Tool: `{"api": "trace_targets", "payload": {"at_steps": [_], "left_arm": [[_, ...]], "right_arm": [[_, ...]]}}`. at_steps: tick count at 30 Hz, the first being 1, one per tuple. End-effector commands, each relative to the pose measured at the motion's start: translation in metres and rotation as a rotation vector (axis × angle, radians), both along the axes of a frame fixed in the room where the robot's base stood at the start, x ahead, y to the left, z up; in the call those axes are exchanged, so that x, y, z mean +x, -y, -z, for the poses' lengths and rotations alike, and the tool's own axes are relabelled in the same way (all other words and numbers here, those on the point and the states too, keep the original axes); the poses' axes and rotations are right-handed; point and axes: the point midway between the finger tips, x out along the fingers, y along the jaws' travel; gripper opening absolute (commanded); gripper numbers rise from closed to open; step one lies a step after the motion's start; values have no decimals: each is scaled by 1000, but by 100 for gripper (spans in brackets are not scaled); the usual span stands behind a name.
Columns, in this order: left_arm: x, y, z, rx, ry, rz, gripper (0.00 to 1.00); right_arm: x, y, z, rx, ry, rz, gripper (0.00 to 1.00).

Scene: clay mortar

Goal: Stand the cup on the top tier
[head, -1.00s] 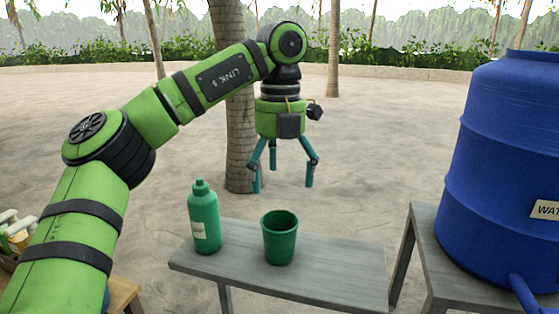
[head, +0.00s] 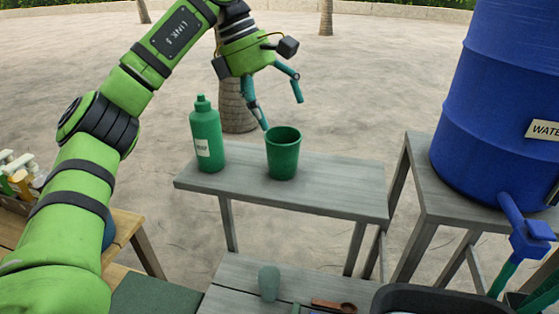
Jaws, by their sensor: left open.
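The green cup (head: 283,158) stands upright on the upper grey tier (head: 335,190), with its open mouth up. My left gripper (head: 281,114) is open and empty, just above and behind the cup's rim in the head view. One of its teal fingers ends close to the rim; I cannot tell whether it touches. My right gripper is not in view.
A green bottle (head: 206,140) stands left of the cup on the same tier. A lower tier (head: 235,275) in front holds small items and a dark basin (head: 440,298). A blue water barrel (head: 490,110) stands on a stand at right.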

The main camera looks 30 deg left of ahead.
Motion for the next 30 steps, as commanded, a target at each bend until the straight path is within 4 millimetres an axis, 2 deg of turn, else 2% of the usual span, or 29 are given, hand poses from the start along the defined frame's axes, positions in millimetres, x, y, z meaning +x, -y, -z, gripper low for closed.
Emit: {"api": "trace_targets", "payload": {"at_steps": [8,12,16,25,26,27,29,30], "left_arm": [[1,7,24,1,5,16,95],[2,13,43,1,2,15,95],[4,19,60,0,4,14,95],[5,22,67,-1,6,14,95],[5,22,67,-1,6,14,87],[5,21,67,-1,6,14,71],[5,22,67,-1,6,14,47],[5,21,67,-1,6,14,38]], "right_arm": [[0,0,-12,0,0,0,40],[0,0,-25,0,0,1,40],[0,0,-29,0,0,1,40],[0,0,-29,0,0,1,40],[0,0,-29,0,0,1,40],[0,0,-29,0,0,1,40],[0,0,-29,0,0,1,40],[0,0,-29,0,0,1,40]]}}
